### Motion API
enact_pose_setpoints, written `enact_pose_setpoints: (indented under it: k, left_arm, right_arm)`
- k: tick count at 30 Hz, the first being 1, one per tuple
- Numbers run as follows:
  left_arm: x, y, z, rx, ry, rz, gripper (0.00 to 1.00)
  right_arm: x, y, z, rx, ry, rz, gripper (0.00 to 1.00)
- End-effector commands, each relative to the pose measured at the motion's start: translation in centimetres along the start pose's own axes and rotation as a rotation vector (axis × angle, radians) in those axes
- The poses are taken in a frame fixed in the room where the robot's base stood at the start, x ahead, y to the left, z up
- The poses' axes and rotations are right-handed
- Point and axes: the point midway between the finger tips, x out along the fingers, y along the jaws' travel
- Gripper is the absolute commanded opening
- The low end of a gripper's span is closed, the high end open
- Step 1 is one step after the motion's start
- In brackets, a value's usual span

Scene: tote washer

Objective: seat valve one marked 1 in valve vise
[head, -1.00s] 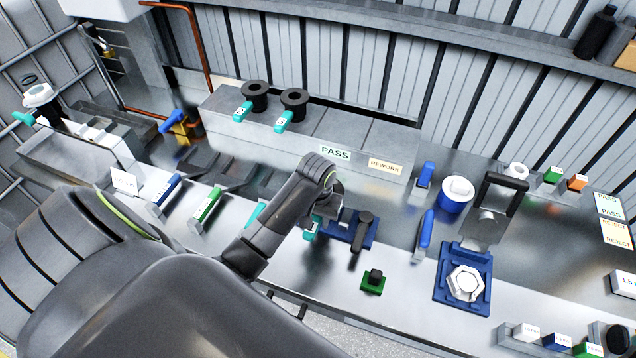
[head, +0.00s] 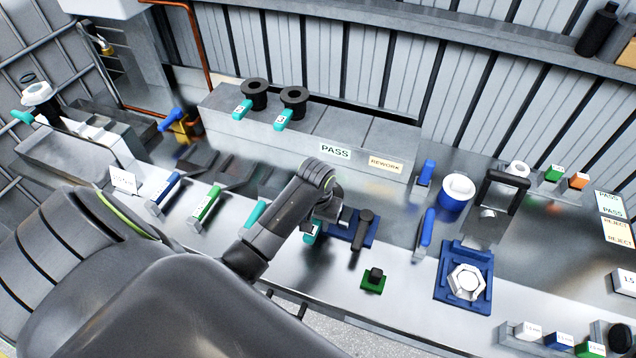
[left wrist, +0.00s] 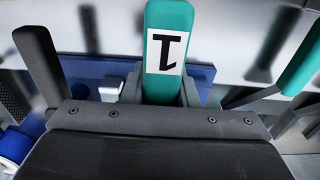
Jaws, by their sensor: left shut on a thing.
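Valve one has a teal handle with a white label marked 1 (left wrist: 165,52), upside down in the left wrist view. In the head view a small part of its teal handle (head: 311,232) shows below my left wrist. My left gripper (head: 322,222) is shut on the valve; the valve's body is mostly hidden. The blue valve vise (head: 366,238), with a dark lever (head: 363,222), is right beside the gripper to its right. Its blue base (left wrist: 92,70) also shows behind the handle in the left wrist view. I cannot tell whether the valve touches the vise. My right gripper is out of view.
Two teal-handled valves with black round tops (head: 254,95) (head: 294,100) stand on the grey block at the back. A green block with a black knob (head: 374,280) lies in front of the vise. A blue fixture (head: 446,293) holds a white hexagonal part. Bare bench lies between them.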

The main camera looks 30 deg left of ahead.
Motion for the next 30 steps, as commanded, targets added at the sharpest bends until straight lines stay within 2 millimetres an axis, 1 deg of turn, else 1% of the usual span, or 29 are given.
enact_pose_setpoints:
  k: [13, 23, 30]
  left_arm:
    - [1.0, 0.0, 0.0, 0.000, 0.002, 0.000, 0.00]
    - [1.0, 0.0, 0.0, 0.000, 0.002, 0.000, 0.00]
    - [1.1, 0.0, 0.0, 0.000, 0.000, -0.001, 0.00]
  right_arm:
    - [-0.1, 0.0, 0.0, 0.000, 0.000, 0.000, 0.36]
    - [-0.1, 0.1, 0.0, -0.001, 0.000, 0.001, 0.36]
    - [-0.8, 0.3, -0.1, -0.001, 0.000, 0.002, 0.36]
